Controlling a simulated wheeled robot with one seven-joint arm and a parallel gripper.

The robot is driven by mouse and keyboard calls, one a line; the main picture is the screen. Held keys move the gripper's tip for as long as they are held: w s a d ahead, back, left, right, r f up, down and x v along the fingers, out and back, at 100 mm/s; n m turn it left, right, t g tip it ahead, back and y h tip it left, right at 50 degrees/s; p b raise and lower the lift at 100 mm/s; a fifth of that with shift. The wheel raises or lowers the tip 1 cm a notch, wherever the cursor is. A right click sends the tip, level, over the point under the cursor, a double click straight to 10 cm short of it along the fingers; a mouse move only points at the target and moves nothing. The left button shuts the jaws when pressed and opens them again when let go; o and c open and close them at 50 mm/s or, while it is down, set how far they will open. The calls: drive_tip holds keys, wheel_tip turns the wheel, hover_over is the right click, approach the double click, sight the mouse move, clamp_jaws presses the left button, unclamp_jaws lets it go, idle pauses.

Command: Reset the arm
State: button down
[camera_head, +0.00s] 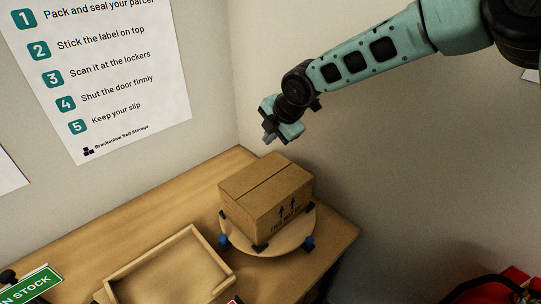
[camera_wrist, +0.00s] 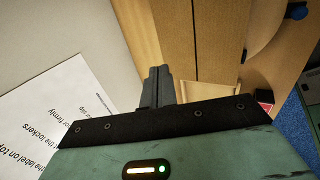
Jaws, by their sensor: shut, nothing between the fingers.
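My gripper (camera_head: 270,132) is in the air above and slightly behind the closed cardboard box, apart from it in the head view. Its two fingers are together with nothing between them, as the wrist view (camera_wrist: 157,80) also shows. My teal arm comes in from the upper right. The cardboard box (camera_head: 268,190) sits upright on a round wooden turntable (camera_head: 240,238), with its top flaps closed. Part of the box (camera_wrist: 215,40) shows in the wrist view.
The wooden table (camera_head: 190,208) stands against the walls. A shallow wooden tray (camera_head: 150,262) lies left of the turntable. A poster (camera_head: 105,70) hangs on the wall. Red items (camera_head: 500,288) are at the lower right.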

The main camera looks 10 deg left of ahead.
drive_tip(key=s+d+r+m+g+h+b, duration=0.1)
drive_tip(key=s+d+r+m, duration=0.25)
drive_tip(key=s, duration=0.45)
drive_tip(key=s+d+r+m+g+h, duration=0.1)
drive_tip(key=s+d+r+m, duration=0.25)
drive_tip(key=s, duration=0.45)
drive_tip(key=s+d+f+m+g+h, duration=0.1)
drive_tip(key=s+d+m+h, duration=0.1)
drive_tip(key=s+d+m, duration=1.1)
drive_tip(key=s+d, duration=0.3)
drive_tip(key=s, duration=0.4)
drive_tip(key=shift+s+d+f+m+g+b, duration=0.15)
drive_tip(key=shift+s+f+m+g+b, duration=0.15)
drive_tip(key=shift+f+b, duration=0.1)
